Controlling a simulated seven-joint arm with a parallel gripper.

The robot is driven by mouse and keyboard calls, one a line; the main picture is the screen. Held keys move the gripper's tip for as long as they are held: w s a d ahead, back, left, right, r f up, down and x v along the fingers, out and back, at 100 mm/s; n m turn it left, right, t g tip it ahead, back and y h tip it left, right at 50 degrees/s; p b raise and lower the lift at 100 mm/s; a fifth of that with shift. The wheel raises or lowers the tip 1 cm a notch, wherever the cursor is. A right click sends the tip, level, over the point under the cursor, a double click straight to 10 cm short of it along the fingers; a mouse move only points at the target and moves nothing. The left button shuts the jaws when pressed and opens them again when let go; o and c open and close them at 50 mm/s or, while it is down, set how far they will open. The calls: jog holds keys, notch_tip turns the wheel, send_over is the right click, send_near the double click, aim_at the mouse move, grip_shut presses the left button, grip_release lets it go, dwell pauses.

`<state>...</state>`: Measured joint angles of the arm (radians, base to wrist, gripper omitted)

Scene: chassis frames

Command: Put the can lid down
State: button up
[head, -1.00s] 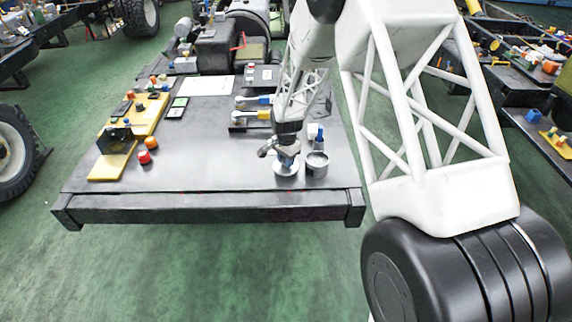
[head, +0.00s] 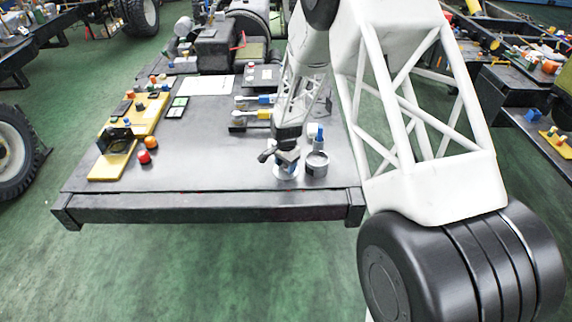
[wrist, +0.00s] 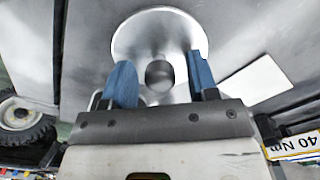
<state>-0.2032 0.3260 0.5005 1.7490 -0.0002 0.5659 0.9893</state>
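The can lid (wrist: 155,28), a shiny round metal disc with a dark round knob (wrist: 159,75), is below my gripper. In the head view the lid (head: 284,174) appears flat at the table's surface, mostly covered by the gripper. My gripper (wrist: 163,88) has its two blue fingers on either side of the knob, with a narrow gap on each side, so it looks open. In the head view my gripper (head: 287,162) is just above the lid. The open metal can (head: 317,165) stands upright just right of the lid.
The grey table (head: 215,165) is clear left of the lid. A yellow board (head: 110,168) and red and orange knobs (head: 144,157) are further left. Blue- and yellow-handled tools (head: 250,114) lie behind. The table's front edge is close.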

jog(key=shift+r, duration=0.1)
notch_tip(320, 180, up, 12)
dwell(0.9)
jog(key=shift+r, duration=0.1)
dwell(0.5)
jog(key=s+d+r+n, duration=0.1)
jog(key=s+d+r, duration=0.2)
jog(key=s+r, duration=0.4)
jog(key=s+d+r+n+t, duration=0.1)
jog(key=s+d+r+n, duration=0.1)
jog(key=s+d+r, duration=0.35)
jog(key=s+d+r+n, duration=0.1)
jog(key=s+d+r, duration=0.1)
jog(key=s+r, duration=0.55)
jog(key=s+d+r+n, duration=0.2)
jog(key=s, duration=1)
jog(key=s+d+r+n+t, duration=0.1)
jog(key=s+d+r+n, duration=0.1)
jog(key=s, duration=1.1)
jog(key=shift+s+d+r+n+t, duration=0.3)
jog(key=shift+d+r+n, duration=0.1)
jog(key=shift+d+r, duration=0.35)
